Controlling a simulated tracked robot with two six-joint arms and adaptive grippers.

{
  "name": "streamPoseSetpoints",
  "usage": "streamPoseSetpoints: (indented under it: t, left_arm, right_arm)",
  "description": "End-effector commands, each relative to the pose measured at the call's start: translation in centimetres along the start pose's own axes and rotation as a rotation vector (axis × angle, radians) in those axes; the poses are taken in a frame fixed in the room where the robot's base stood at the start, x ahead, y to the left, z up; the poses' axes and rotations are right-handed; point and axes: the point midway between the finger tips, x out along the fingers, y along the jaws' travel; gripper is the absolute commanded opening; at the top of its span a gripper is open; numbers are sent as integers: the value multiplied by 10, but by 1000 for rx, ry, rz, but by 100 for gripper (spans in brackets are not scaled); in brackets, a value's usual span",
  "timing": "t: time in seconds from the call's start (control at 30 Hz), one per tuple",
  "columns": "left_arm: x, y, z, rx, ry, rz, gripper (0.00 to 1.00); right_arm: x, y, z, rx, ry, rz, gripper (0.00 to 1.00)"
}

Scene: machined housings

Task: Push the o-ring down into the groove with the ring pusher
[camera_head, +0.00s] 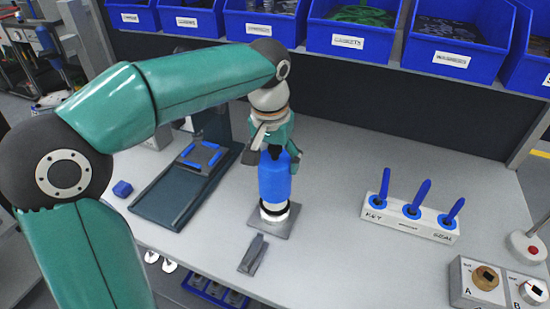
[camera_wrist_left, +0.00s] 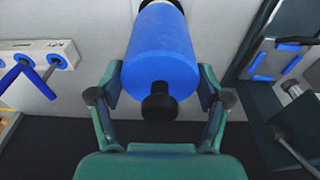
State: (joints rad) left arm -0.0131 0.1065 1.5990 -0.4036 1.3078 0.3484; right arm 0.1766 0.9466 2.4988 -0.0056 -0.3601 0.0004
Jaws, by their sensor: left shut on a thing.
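The ring pusher (camera_head: 274,181) is a blue cylinder, upright in the head view. My left gripper (camera_head: 277,150) is shut on its upper part from above. In the wrist view the blue ring pusher (camera_wrist_left: 160,50), with its black knob (camera_wrist_left: 160,104), sits between the two fingers of my left gripper (camera_wrist_left: 160,78). The pusher's lower end is at the pale round housing (camera_head: 275,213), which stands on a grey square plate (camera_head: 274,222). A dark band shows where they meet; I cannot tell if it is the o-ring. The groove is hidden. My right gripper is out of view.
A small grey part (camera_head: 253,255) lies in front of the plate. A dark fixture (camera_head: 180,192) and a blue block (camera_head: 122,188) are to the left. A white rack (camera_head: 411,218) with blue-handled tools stands right. Blue bins (camera_head: 350,37) line the back.

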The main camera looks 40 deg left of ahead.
Motion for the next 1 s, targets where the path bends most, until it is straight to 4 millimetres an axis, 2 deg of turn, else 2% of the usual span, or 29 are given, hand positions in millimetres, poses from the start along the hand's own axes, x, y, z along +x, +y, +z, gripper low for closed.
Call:
streamPoseSetpoints:
  t: [0.57,1.0]
  left_arm:
    - [1,0,0,0,1,0,36]
    - [11,0,1,0,1,0,36]
  right_arm:
    - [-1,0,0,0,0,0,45]
    - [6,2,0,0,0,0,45]
